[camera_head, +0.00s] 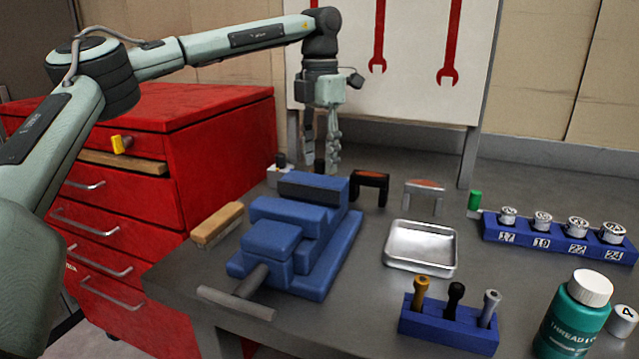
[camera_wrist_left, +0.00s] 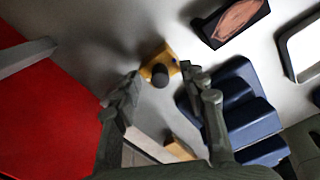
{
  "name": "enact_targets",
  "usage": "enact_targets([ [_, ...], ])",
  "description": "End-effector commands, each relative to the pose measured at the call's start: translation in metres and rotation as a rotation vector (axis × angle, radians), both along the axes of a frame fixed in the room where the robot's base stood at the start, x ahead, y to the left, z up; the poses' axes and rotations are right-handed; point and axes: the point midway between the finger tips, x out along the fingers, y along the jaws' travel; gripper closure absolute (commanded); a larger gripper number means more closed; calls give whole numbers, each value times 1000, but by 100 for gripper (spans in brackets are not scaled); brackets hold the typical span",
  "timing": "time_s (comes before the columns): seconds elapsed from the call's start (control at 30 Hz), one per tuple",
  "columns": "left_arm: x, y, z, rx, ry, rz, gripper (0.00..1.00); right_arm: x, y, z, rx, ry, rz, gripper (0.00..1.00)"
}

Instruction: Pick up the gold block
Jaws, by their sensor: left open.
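The gold block (camera_wrist_left: 172,70) shows in the left wrist view, with a dark round knob (camera_wrist_left: 160,77) on it. It lies on the grey surface just beyond and between my left fingertips, apart from them. My left gripper (camera_head: 321,168) points down behind the blue vise in the head view; its open fingers also show in the left wrist view (camera_wrist_left: 160,93). In the head view I cannot clearly make out the gold block near the fingers. My right gripper is in neither view.
The blue vise (camera_head: 290,215) stands close in front of my left gripper. A black bracket (camera_head: 370,181) stands just right of it. A red drawer cabinet (camera_head: 225,130) is at the left. A metal tray (camera_head: 421,246) and a blue socket rack (camera_head: 556,241) lie farther right.

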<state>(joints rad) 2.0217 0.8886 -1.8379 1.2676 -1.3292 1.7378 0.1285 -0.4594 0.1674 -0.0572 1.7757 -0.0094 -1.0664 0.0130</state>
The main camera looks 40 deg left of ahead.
Motion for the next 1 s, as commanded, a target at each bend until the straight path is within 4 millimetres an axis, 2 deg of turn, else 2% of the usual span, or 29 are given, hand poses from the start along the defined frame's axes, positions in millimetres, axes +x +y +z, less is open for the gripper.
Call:
enact_targets([
  [0.03, 0, 0, 0, 0, 0, 0, 61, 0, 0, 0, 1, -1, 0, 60],
  [0.3, 0, 0, 0, 0, 0, 0, 94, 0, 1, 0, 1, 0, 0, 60],
  [0.37, 0, 0, 0, 0, 0, 0, 100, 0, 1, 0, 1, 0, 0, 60],
  [0.87, 0, 0, 1, 0, -2, -1, 100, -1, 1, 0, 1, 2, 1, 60],
  [1.0, 1, -1, 9, -1, -4, -1, 100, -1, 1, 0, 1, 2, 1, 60],
])
